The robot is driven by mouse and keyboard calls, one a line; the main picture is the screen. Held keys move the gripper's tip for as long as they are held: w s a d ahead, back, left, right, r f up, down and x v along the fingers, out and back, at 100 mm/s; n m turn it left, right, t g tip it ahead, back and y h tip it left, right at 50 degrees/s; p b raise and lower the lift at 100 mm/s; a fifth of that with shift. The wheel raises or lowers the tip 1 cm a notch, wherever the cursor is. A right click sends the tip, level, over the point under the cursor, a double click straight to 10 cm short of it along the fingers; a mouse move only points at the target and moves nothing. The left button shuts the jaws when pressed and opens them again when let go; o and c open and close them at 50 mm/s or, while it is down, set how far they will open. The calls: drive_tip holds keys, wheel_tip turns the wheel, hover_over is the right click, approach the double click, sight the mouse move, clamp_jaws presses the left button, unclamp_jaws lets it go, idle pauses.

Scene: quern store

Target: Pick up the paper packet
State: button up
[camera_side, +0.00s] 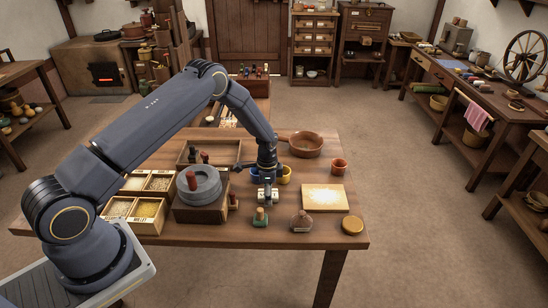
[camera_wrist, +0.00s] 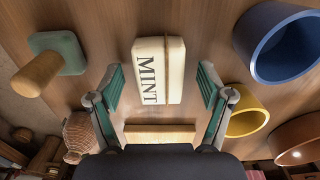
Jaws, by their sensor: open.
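The paper packet (camera_wrist: 158,70) is cream-white with MINT printed in dark letters. In the wrist view it lies centred between the two green-padded fingers of my gripper (camera_wrist: 160,88), with a gap on each side. In the side view the packet (camera_side: 267,197) is on the table directly below my gripper (camera_side: 267,182), in front of the cups. My gripper is open and holds nothing. How far the fingertips are above the table is hard to tell.
A green block with a wooden handle (camera_side: 260,217) stands just in front. A blue cup (camera_wrist: 282,45) and a yellow cup (camera_wrist: 246,118) are close on one side. The quern (camera_side: 200,186) stands left, a pale board (camera_side: 324,198) right, and a pan (camera_side: 306,146) behind.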

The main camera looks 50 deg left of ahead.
drive_tip(key=shift+c, duration=0.3)
drive_tip(key=c, duration=1.1)
drive_tip(key=shift+r, duration=0.15)
